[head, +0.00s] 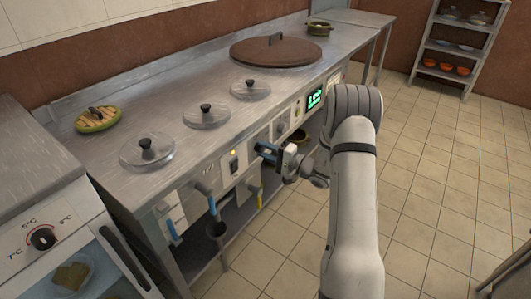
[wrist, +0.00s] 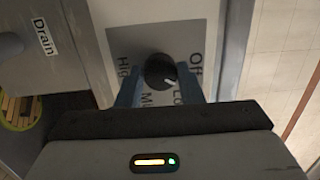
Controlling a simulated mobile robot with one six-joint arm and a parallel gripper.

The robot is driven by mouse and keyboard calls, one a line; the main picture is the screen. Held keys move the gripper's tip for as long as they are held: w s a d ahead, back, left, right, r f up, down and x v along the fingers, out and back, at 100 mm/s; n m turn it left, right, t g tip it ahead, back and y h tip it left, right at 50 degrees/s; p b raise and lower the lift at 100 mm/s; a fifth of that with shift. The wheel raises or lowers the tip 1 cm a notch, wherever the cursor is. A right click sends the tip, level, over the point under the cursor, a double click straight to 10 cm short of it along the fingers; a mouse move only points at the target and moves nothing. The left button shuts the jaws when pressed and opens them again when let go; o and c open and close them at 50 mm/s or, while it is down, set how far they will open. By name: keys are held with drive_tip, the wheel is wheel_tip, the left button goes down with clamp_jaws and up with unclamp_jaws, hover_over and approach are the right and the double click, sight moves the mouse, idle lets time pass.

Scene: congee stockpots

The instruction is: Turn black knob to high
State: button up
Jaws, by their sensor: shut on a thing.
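My gripper (wrist: 160,86) is shut on the knob, with one blue finger on each side. In the head view my gripper (head: 267,152) is at the counter's front panel, and the knob there is hidden by it.
The steel counter (head: 185,85) holds several glass lids (head: 207,117), a large brown lid (head: 276,49) and a green dish (head: 98,119). A green display (head: 314,98) and handles line the front. Another black dial (head: 42,239) is on the left appliance.

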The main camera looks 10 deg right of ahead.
drive_tip(key=m, duration=0.4)
drive_tip(key=shift+a+t, duration=0.1)
drive_tip(key=shift+t, duration=0.3)
drive_tip(key=m, duration=0.4)
drive_tip(key=shift+p, duration=0.4)
drive_tip(key=m+p, duration=0.1)
drive_tip(key=m, duration=0.3)
drive_tip(key=shift+s+r+t+h, duration=0.1)
drive_tip(key=shift+t+h, duration=0.3)
drive_tip(key=m+p, duration=0.2)
drive_tip(key=m, duration=0.2)
drive_tip(key=m+p, duration=0.2)
drive_tip(key=m, duration=0.2)
drive_tip(key=shift+t+h, duration=0.3)
drive_tip(key=shift+h, duration=0.1)
drive_tip(key=m+p, duration=0.2)
drive_tip(key=m, duration=0.1)
drive_tip(key=shift+r+m+h, duration=0.1)
drive_tip(key=shift+m+h, duration=0.3)
drive_tip(key=m+p, duration=0.2)
drive_tip(key=m, duration=0.2)
drive_tip(key=shift+m, duration=0.3)
drive_tip(key=shift+m+h+p, duration=0.3)
drive_tip(key=shift+m+p, duration=0.5)
drive_tip(key=shift+m, duration=0.7)
